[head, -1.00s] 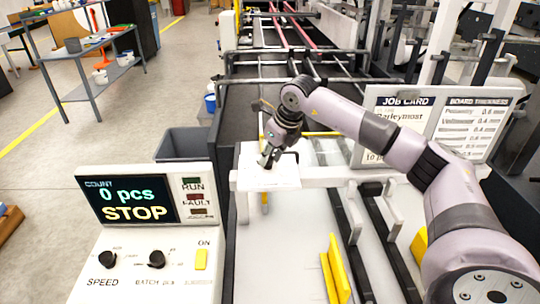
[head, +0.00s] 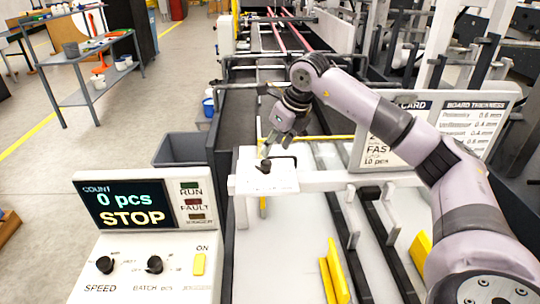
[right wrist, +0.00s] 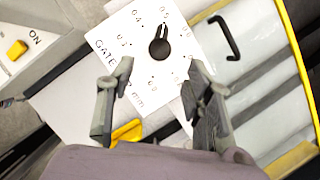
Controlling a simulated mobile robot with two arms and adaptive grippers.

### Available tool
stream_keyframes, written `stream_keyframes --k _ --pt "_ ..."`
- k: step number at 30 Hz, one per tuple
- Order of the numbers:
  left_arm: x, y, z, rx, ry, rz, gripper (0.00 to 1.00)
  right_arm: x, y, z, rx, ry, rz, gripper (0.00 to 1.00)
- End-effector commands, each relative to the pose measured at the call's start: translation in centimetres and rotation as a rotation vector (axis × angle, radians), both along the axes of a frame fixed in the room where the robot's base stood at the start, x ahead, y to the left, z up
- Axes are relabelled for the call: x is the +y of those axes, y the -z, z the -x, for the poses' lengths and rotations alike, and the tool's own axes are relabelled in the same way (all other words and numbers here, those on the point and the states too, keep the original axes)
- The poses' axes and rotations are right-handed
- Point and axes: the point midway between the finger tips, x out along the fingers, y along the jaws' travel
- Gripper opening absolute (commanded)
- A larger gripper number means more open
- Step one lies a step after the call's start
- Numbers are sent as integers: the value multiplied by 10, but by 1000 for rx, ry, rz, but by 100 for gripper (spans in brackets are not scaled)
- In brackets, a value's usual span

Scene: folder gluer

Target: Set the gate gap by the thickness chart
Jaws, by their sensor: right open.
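The gate dial plate (head: 286,183) is a white panel on the machine's cross rail, with a black knob (head: 264,167). In the right wrist view the plate (right wrist: 128,22) reads GATE and mm, and the white mark on the knob (right wrist: 159,48) points roughly to 0.5. My right gripper (head: 273,147) is open just above the knob; the wrist view shows its two fingers (right wrist: 160,82) apart with nothing between them. The board thickness chart (head: 474,130) stands at right with small rows. The job card (head: 384,156) beside it is partly hidden by my right arm. My left gripper is out of view.
A control console (head: 140,260) at lower left shows 0 pcs and STOP, with SPEED and batch knobs and a yellow ON switch (head: 199,264). Yellow guides (head: 338,270) and dark rails lie in front of the cross rail. A grey bin (head: 182,149) stands behind the console.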

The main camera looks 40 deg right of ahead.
Motion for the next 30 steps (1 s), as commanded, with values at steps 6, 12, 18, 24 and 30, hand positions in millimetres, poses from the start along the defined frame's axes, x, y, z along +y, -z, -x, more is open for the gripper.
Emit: stream_keyframes --k 6,12,18,24,30 --pt "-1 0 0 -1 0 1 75 -3 -36 14 -3 1 -1 47" --pt "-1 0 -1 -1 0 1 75 -5 -47 19 0 1 0 47" --pt "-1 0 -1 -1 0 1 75 -5 -48 19 0 1 0 47" --pt "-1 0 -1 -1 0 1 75 -5 -48 19 0 1 0 47" --pt "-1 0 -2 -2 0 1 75 -5 -48 19 0 1 0 47"
